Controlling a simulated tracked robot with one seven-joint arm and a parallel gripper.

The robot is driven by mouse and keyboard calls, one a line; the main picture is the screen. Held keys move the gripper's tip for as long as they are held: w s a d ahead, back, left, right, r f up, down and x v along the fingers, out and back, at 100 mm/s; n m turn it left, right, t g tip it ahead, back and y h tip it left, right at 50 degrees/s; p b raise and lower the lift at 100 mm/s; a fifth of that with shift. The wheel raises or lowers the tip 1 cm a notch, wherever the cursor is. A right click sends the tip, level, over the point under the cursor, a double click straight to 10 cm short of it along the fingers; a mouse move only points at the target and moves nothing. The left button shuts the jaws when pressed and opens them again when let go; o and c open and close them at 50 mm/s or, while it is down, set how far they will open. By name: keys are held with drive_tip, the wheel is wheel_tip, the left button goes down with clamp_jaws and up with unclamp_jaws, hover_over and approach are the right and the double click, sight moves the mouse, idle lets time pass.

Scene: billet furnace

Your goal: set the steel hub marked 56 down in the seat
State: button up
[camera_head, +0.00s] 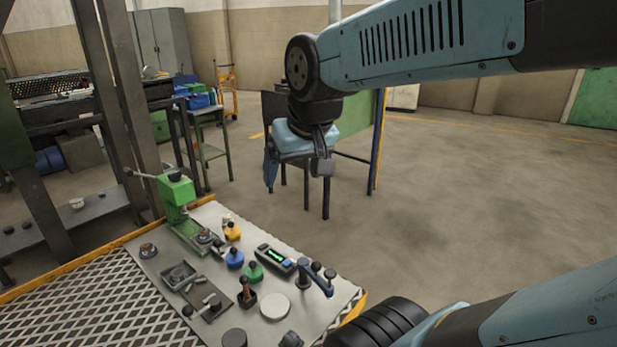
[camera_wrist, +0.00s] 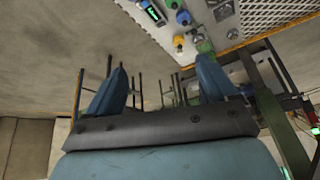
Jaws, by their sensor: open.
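My gripper (camera_head: 297,172) hangs in the air beyond the far right edge of the plate, open and empty. Its two blue fingers stand wide apart in the wrist view (camera_wrist: 160,85). One small round steel piece (camera_head: 148,250) sits at the plate's left edge. Another steel piece (camera_head: 205,236) sits at the foot of the green hand press (camera_head: 176,198). I cannot read a 56 on either. A dark square fixture (camera_head: 178,275) lies on the plate in front of the press. I cannot tell which of these places is the seat.
The grey plate (camera_head: 225,300) also bears yellow (camera_head: 232,231), blue (camera_head: 234,258) and green (camera_head: 253,271) knobbed pieces, a meter (camera_head: 274,260), a blue-handled clamp (camera_head: 316,278) and a white disc (camera_head: 275,305). A green table (camera_head: 205,140) stands behind. Floor to the right is clear.

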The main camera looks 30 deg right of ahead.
drive_tip(key=shift+s+d, duration=0.2)
drive_tip(key=shift+s, duration=0.85)
drive_tip(key=shift+s+d, duration=0.15)
drive_tip(key=shift+s, duration=0.85)
idle(0.5)
